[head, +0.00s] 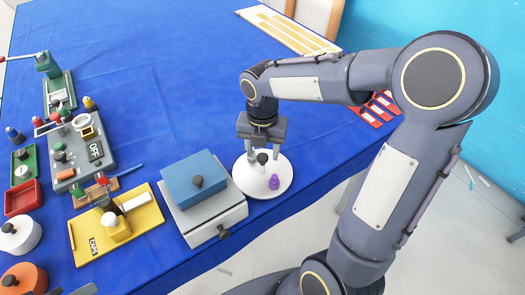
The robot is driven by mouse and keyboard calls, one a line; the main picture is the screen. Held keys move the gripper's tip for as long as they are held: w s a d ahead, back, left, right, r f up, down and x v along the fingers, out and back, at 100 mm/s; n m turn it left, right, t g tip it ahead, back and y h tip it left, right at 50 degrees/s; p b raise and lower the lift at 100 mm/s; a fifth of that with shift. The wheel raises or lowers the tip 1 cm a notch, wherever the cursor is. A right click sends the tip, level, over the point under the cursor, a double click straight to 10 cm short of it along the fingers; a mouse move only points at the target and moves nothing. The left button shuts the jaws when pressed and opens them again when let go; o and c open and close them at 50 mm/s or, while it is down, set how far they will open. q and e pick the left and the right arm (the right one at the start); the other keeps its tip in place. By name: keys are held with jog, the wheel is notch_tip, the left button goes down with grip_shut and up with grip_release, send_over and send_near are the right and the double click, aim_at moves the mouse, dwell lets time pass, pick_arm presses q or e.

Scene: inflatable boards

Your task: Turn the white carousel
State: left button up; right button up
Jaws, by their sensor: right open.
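The white carousel (252,187) is a round white disc on the blue table, near its front edge. A dark knob (262,158) stands up on it, and a purple piece (274,182) stands on its right part. My right gripper (264,157) points down over the back of the disc, its fingers apart on either side of the dark knob. I cannot tell whether the fingers touch the knob. My left gripper is not in view.
A grey box with a blue lid (195,181) stands just left of the carousel. A yellow board (143,224), a grey panel (82,150) and several small trays lie further left. Red slotted pieces (372,115) lie at the right edge. The table's middle back is clear.

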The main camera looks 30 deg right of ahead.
jog(key=shift+f, duration=0.6)
grip_shut()
jog(key=shift+a, duration=0.1)
